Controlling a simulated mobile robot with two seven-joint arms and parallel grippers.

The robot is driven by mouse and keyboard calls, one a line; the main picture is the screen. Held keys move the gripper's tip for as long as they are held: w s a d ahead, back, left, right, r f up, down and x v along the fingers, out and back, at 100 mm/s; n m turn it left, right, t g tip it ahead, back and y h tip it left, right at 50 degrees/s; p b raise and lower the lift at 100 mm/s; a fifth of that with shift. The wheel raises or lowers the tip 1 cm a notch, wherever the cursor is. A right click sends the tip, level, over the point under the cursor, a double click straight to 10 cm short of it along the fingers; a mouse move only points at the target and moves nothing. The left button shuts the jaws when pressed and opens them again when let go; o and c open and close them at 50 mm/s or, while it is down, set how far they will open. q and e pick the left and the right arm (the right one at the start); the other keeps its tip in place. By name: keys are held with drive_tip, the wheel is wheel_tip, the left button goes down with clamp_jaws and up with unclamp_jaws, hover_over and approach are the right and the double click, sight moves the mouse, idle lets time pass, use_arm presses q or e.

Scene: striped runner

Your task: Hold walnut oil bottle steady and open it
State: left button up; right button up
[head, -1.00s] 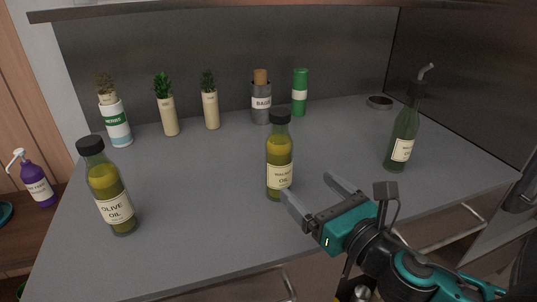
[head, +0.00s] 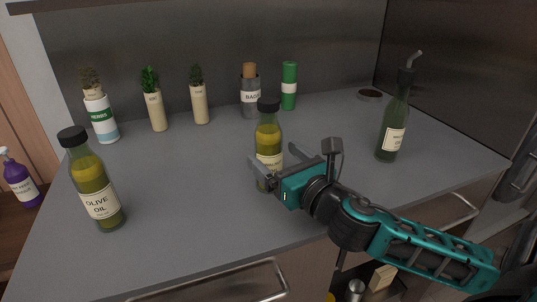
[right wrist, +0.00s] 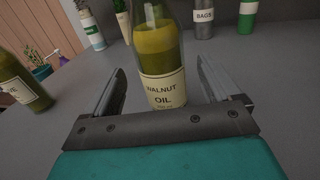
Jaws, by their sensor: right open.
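The walnut oil bottle (head: 268,137) stands upright on the grey counter in the head view, with its black cap (head: 268,104) on. It holds yellow-green oil, and its cream label shows in the right wrist view (right wrist: 163,88). My right gripper (head: 290,160) is open at the bottle's lower part, partly hiding its base and label. In the right wrist view the bottle stands between the two spread fingers, nearer their tips, with visible gaps on both sides. The bottle's cap is out of the right wrist view. My left gripper is not in view.
An olive oil bottle (head: 93,185) stands at the left and a dark green spouted bottle (head: 392,125) at the right. Herb containers (head: 102,122), a BAGS canister (head: 250,106) and a green-capped container (head: 289,88) line the back. The counter (head: 190,200) between is clear.

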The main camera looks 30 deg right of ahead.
sight(277, 151)
drive_tip(key=shift+w+d+f, duration=0.1)
drive_tip(key=shift+w, duration=0.9)
drive_tip(key=shift+w+d+f, duration=0.1)
drive_tip(key=shift+w, duration=0.85)
drive_tip(key=shift+c, duration=0.3)
drive_tip(key=shift+r, duration=0.1)
drive_tip(key=c, duration=1.3)
drive_tip(key=shift+r+p, duration=0.3)
drive_tip(key=shift+r, duration=0.4)
wheel_tip(277, 151, up, 17)
drive_tip(key=p, duration=0.5)
drive_tip(key=shift+r+p, duration=0.1)
drive_tip(key=shift+p, duration=0.3)
drive_tip(key=shift+r, duration=0.7)
